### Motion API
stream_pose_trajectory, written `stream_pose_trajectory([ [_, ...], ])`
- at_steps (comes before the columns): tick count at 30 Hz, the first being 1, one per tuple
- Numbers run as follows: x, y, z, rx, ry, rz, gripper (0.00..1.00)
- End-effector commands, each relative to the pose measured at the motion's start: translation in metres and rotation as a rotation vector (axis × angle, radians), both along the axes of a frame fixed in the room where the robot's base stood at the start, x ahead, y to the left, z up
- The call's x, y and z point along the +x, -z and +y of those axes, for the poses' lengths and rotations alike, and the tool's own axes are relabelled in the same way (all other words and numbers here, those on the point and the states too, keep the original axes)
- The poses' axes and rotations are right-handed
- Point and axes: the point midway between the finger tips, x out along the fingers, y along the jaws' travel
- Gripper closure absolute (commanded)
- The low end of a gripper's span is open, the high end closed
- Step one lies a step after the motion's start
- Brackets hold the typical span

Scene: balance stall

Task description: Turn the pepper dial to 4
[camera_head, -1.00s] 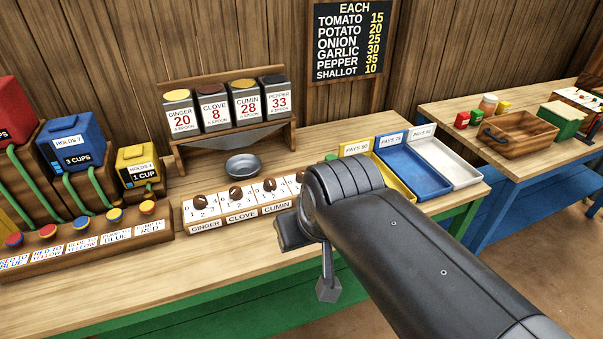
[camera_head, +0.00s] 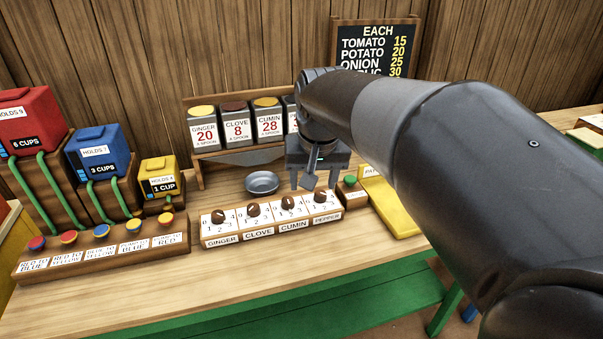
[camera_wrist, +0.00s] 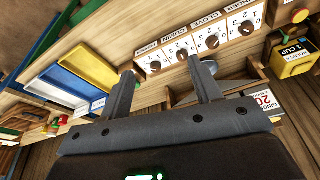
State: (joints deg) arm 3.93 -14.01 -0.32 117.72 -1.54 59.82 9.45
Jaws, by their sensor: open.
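The pepper dial (camera_head: 320,199) is a small brown knob on a white numbered plate, at the right end of the dial row. It also shows in the wrist view (camera_wrist: 155,66) as the leftmost knob, its "PEPPER" label beside it. My gripper (camera_head: 306,183) is open and empty above and behind the pepper dial, with its fingers pointing down. In the wrist view the two fingers (camera_wrist: 166,80) stand apart with the pepper and cumin dials beyond the gap. Nothing touches the knob. Its exact pointer setting is too small to read.
Ginger (camera_head: 218,215), clove (camera_head: 253,209) and cumin (camera_head: 288,203) dials sit close to its left. A metal bowl (camera_head: 262,182) stands behind them. A small block with a green button (camera_head: 350,180) is just right. Spice bins (camera_head: 236,122) rise behind. The counter front is clear.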

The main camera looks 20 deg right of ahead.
Motion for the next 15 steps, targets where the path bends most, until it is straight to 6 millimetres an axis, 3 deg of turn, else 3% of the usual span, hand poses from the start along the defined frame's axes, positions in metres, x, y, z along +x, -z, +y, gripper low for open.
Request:
stream_pose_trajectory([
  [1, 0.017, 0.003, -0.005, 0.003, 0.02, 0.022, 0.42],
  [8, 0.085, 0.017, -0.027, 0.014, 0.117, 0.105, 0.42],
  [15, 0.152, 0.05, -0.055, 0.021, 0.22, 0.19, 0.42],
])
